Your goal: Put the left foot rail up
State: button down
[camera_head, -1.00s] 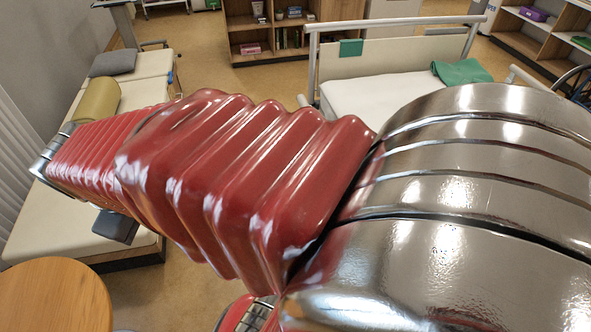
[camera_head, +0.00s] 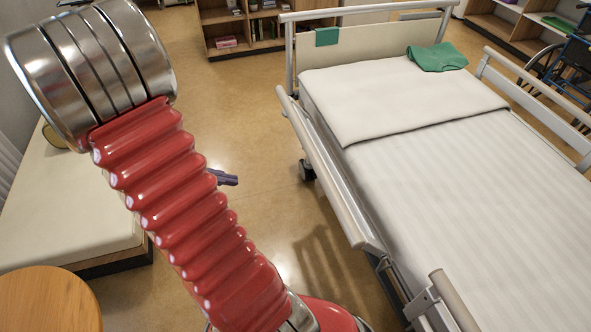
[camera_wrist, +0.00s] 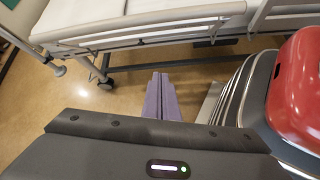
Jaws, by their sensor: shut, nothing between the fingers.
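The bed (camera_head: 440,170) stands at the right in the head view, its headboard at the far end. A grey rail (camera_head: 335,185) runs along its left side at about mattress level. A nearer rail end, apparently the left foot rail (camera_head: 455,303), shows at the bottom edge; most of it is cut off, so I cannot tell its height. My gripper (camera_head: 228,179) is partly hidden behind my red arm, over the floor left of the bed. In the wrist view its purple fingers (camera_wrist: 162,98) are together and empty, pointing at the bed's side, apart from the side rail (camera_wrist: 140,42).
The right-side rail (camera_head: 540,100) stands above the mattress. A couch (camera_head: 70,205) and a round wooden table (camera_head: 48,300) are at the left. Open floor (camera_head: 265,150) lies between couch and bed. A bed wheel (camera_head: 307,170) stands there; a wheelchair (camera_head: 565,65) is at the far right.

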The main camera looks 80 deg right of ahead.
jog(key=s+d+f+n+g+h, duration=0.1)
jog(key=s+d+f+n+g, duration=0.1)
jog(key=s+d+f, duration=0.4)
jog(key=shift+d+f+n+g, duration=0.45)
jog(key=shift+d+g, duration=0.35)
jog(key=shift+d, duration=0.35)
jog(key=shift+s, duration=0.15)
jog(key=s+r+x, duration=0.1)
jog(key=r+x, duration=0.1)
jog(key=x, duration=1)
jog(key=shift+s+d+r, duration=0.2)
jog(key=shift+s+d, duration=0.05)
jog(key=shift+d, duration=0.2)
